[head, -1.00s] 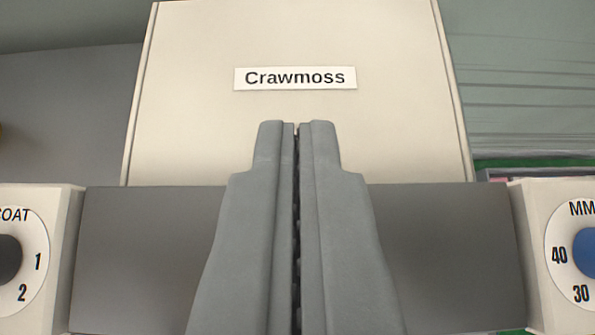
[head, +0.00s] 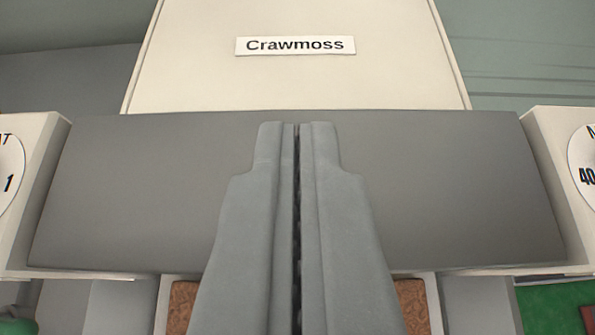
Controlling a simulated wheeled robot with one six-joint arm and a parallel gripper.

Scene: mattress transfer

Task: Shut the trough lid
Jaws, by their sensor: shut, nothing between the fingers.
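A cream panel (head: 300,82) with a "Crawmoss" label (head: 295,45) stands behind a wide dark grey panel (head: 430,190). The cream panel looks like the raised trough lid, but I cannot tell for sure. Its top edge is out of view. The grey panel spans between two cream blocks with dials. My gripper (head: 297,125) is shut and empty, pointing up the picture. In the picture its fingers overlap the middle of the grey panel, and the tips end just below the cream panel's lower edge. I cannot tell whether they touch anything.
The left dial block (head: 35,145) and right dial block (head: 550,150) flank the grey panel. Brown speckled surface (head: 412,305) shows below, in a cream frame, partly hidden by my fingers. Green surface (head: 555,305) lies at the lower right.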

